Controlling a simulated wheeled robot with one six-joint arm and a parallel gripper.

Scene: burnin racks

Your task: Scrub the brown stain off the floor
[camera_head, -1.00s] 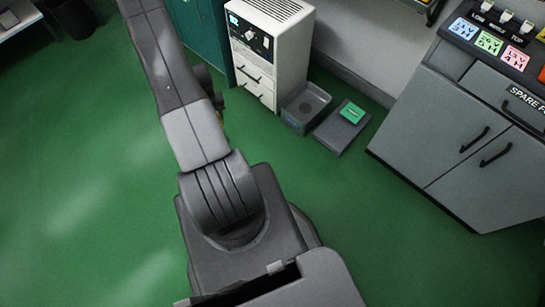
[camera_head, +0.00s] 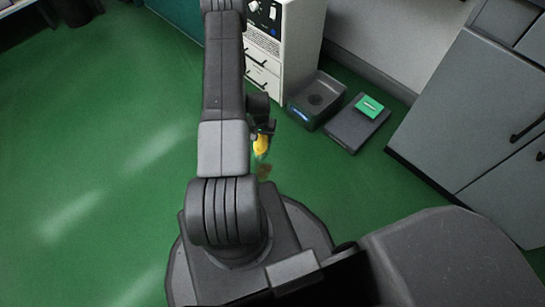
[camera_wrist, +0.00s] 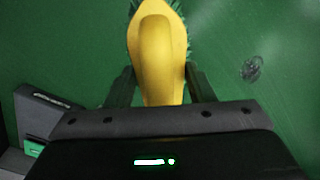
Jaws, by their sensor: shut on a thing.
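My gripper (camera_head: 263,128) is shut on a yellow scrub brush (camera_head: 261,145) and holds it over the green floor. In the wrist view my gripper (camera_wrist: 160,88) has its fingers on both sides of the yellow brush (camera_wrist: 160,50), with dark green bristles showing around its edge. The brown stain (camera_head: 264,171) is a small patch on the floor just below the brush in the head view, close to my base. A dark smudge (camera_wrist: 251,68) lies on the floor right of the brush in the wrist view; its colour is unclear. I cannot tell whether the bristles touch the floor.
A white cabinet (camera_head: 302,45) stands behind the arm. Beside it are a grey open-topped box (camera_head: 318,98) and a dark flat platform (camera_head: 350,130) bearing a green block (camera_head: 370,106). Grey cupboards (camera_head: 460,110) stand at right. The floor at left is clear.

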